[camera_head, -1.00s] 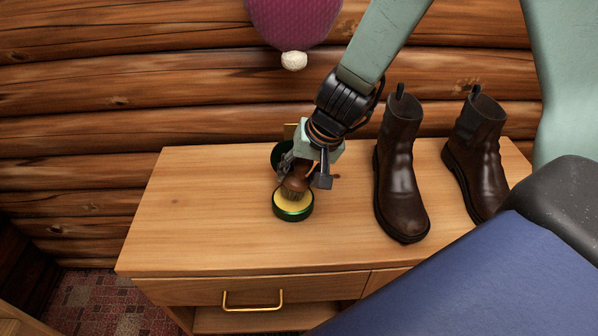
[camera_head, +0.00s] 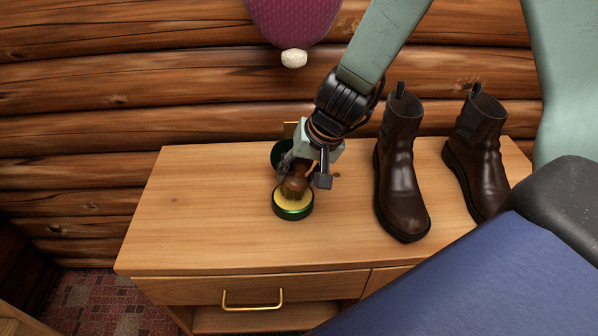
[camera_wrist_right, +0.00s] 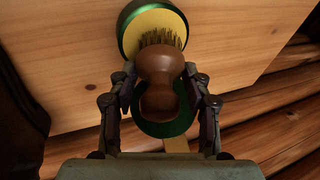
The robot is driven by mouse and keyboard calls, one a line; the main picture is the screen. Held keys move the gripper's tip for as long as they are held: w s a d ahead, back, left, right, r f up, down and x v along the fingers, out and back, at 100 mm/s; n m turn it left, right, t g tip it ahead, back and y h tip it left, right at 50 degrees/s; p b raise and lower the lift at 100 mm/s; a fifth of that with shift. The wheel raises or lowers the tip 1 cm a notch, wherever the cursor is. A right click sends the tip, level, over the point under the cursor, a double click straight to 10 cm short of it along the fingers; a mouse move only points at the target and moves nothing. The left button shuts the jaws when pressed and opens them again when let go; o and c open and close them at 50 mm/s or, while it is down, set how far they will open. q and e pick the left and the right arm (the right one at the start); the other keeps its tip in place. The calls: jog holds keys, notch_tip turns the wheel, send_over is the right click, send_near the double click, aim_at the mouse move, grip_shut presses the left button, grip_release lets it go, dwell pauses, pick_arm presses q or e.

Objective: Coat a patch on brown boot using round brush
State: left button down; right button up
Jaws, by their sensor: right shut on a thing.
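The round brush (camera_head: 295,184) has a brown wooden handle and short bristles. My right gripper (camera_head: 305,177) is shut on its handle, which also shows between the fingers in the right wrist view (camera_wrist_right: 160,75). The bristles are at the yellow polish in an open green tin (camera_head: 293,213); whether they touch it is hard to tell. The tin also shows in the right wrist view (camera_wrist_right: 128,32). Two brown boots stand upright to the right, the nearer one (camera_head: 402,180) and the farther one (camera_head: 479,160). My left gripper is not in view.
The wooden cabinet top (camera_head: 200,215) is clear left of the tin. A dark green round lid (camera_head: 281,153) is behind the brush, partly hidden. A log wall (camera_head: 120,130) stands behind. A pink hanging thing with a white pompom (camera_head: 294,59) is above.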

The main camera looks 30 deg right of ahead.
aim_at(299, 160)
jog(key=shift+s, duration=0.1)
dwell(0.4)
jog(key=shift+r+p, duration=0.7)
jog(key=shift+p, duration=0.1)
notch_tip(299, 160, up, 6)
jog(key=p, duration=0.5)
jog(key=shift+f, duration=0.15)
jog(key=shift+f, duration=0.1)
jog(key=s+a+f+n+g+y+b, duration=0.1)
jog(key=s+a+f+n+b, duration=0.2)
jog(key=b, duration=0.5)
jog(key=s+a+n, duration=0.1)
jog(key=a+n, duration=0.1)
jog(key=a, duration=0.1)
jog(key=shift+n+y, duration=0.3)
jog(key=shift+n, duration=0.1)
